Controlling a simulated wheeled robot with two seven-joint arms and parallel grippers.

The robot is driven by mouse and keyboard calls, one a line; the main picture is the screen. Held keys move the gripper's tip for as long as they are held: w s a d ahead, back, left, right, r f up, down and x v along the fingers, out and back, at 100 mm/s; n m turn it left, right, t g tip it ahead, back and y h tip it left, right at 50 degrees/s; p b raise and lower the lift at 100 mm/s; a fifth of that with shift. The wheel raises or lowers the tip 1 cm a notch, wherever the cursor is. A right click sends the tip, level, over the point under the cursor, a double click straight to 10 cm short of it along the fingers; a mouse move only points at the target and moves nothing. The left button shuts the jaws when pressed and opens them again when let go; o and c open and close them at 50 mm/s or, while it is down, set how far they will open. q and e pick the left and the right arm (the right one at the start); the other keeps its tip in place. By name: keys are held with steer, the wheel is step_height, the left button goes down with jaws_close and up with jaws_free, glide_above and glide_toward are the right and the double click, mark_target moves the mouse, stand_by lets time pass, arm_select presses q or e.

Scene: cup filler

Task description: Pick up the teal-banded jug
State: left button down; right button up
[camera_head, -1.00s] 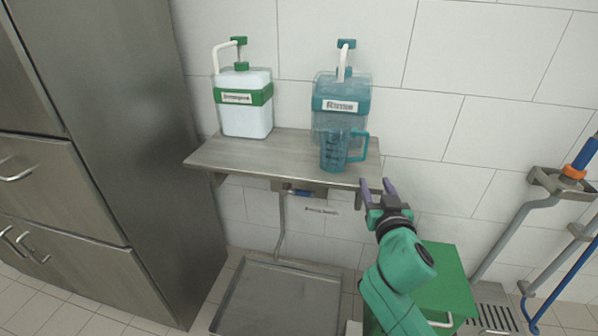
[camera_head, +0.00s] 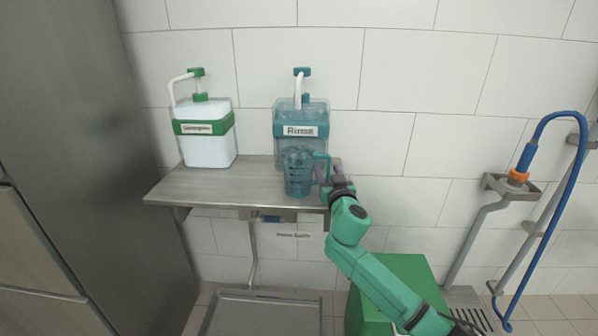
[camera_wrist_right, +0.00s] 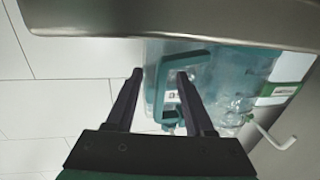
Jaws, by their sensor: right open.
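The teal-tinted, see-through jug (camera_head: 298,173) stands upright on the steel shelf (camera_head: 205,188), in front of the teal-banded "Rinse" container. Its handle is on its right side. My right gripper (camera_head: 326,172) is at that handle in the head view, partly hidden behind it and my own wrist. In the right wrist view the handle (camera_wrist_right: 160,88) shows between the two dark fingers of the right gripper (camera_wrist_right: 160,74), which are apart and not closed on it. My left gripper is not in view.
The "Rinse" container (camera_head: 301,119) with a pump stands right behind the jug. A white container with a green band (camera_head: 207,134) stands left on the shelf. A green box (camera_head: 405,275) is below my right arm. A blue hose (camera_head: 570,190) hangs at the right.

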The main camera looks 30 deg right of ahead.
mark_target(329, 158)
steer(key=shift+s, duration=0.1)
jaws_close()
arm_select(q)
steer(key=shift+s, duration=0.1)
